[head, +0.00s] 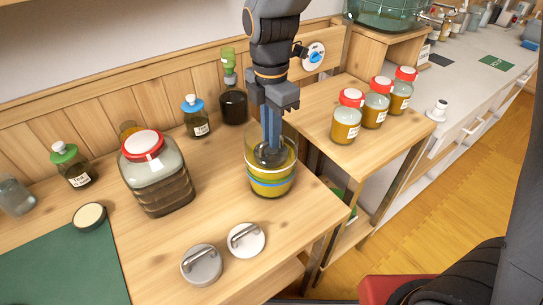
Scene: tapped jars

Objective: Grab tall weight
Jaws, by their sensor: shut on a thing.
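My gripper (272,141) points straight down into an open glass jar (271,186) with yellowish contents and a blue-green band. Its long blue fingers are inside the jar mouth, shut on a dark round weight (272,155) that sits low in the jar. The fingers and glass partly hide the weight, so its full height does not show. Two round weights with bar handles stand on the table in front: a grey one (202,265) and a paler one (246,241). Both are apart from my gripper.
A large jar with a red lid (158,175) stands left of the open jar. Small bottles (198,118) and a dark bottle (234,98) stand behind. Several red-lidded jars (348,118) stand on the right side table. A green mat (60,265) lies front left.

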